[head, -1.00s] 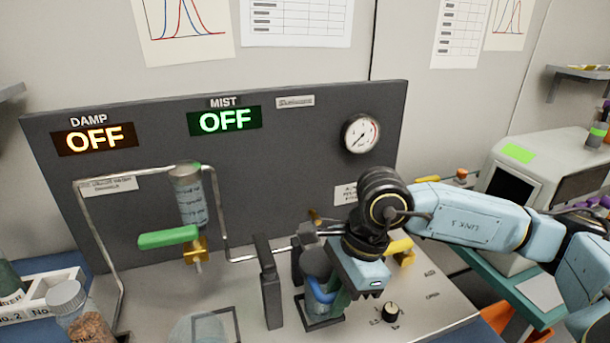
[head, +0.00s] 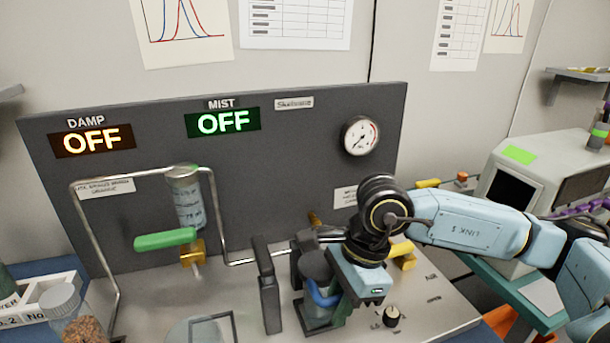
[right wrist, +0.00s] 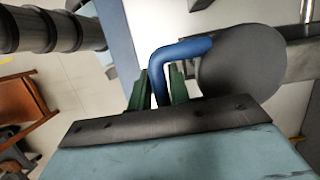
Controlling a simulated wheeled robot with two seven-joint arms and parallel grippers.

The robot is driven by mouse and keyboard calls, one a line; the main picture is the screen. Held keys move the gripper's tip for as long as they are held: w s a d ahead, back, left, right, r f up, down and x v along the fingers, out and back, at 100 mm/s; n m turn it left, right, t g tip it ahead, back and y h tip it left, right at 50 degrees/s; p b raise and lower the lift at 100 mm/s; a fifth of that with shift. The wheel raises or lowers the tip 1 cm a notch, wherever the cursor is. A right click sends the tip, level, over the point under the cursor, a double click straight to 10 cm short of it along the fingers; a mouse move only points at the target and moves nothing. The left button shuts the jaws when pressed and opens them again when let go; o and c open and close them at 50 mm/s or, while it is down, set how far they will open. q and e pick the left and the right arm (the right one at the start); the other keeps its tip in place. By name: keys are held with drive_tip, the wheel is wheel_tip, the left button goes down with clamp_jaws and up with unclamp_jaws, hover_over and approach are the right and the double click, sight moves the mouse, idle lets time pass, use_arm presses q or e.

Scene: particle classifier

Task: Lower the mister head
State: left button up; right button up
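The mister head appears to be the dark grey cylinder (head: 315,264) with a blue looped handle (head: 322,298), low at the front of the panel in the head view. In the right wrist view its round grey body (right wrist: 243,75) is just right of the blue handle (right wrist: 178,52). My right gripper (head: 335,312) reaches it from the right. In the right wrist view its two green fingers (right wrist: 160,92) are on either side of the handle's straight part, with hardly any gap, so it looks shut on it. My left gripper is out of view.
A dark upright post (head: 268,290) stands left of the cylinder. A green lever (head: 165,240) and glass tube (head: 187,200) are farther left. A yellow handle (head: 402,253) and black knob (head: 391,317) are close to my right arm. DAMP and MIST displays (head: 222,122) read OFF.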

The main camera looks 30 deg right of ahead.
drive_tip(key=o, duration=0.3)
drive_tip(key=shift+f, duration=0.15)
drive_tip(key=shift+p+v, duration=0.75)
drive_tip(key=shift+v, duration=0.75)
drive_tip(key=shift+p+v, duration=0.95)
drive_tip(key=shift+v, duration=1.2)
drive_tip(key=shift+w+a, duration=0.1)
drive_tip(key=shift+a, duration=0.05)
